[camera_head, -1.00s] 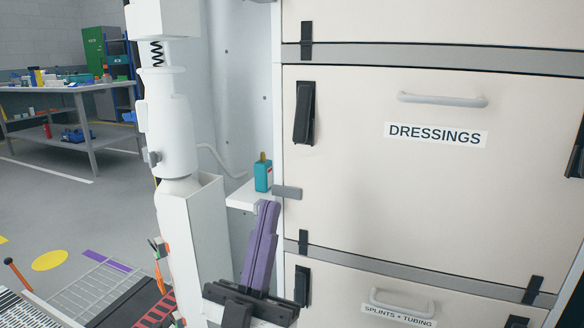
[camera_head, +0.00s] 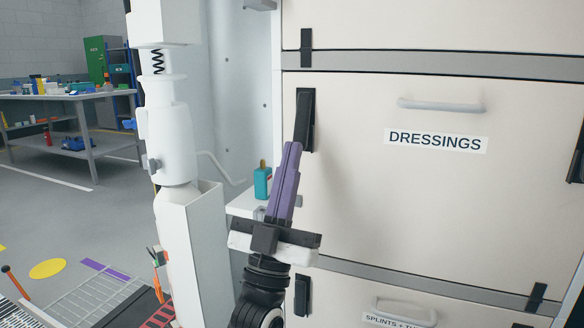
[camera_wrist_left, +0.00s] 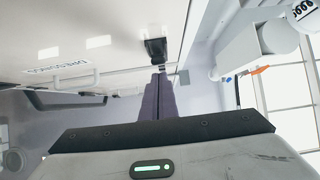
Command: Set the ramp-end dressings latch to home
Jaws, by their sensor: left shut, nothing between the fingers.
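The cream dressings drawer (camera_head: 400,200) is shut and carries a white DRESSINGS label (camera_head: 435,141). A black latch (camera_head: 307,112) sits at its upper left edge. Another black latch (camera_head: 577,158) is at the right picture edge, partly cut off. My left gripper (camera_head: 294,147) has purple fingers, shut and empty, pointing up at the lower end of the left latch. In the left wrist view the latch (camera_wrist_left: 155,48) is just beyond the fingertips (camera_wrist_left: 158,78). I cannot tell whether they touch. My right gripper is not in view.
A teal bottle (camera_head: 262,182) stands on a small white shelf (camera_head: 240,204) left of the fingers. A white post (camera_head: 190,245) stands farther left. The splints drawer (camera_head: 450,305) is below. A grey handle (camera_head: 442,106) juts from the dressings drawer.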

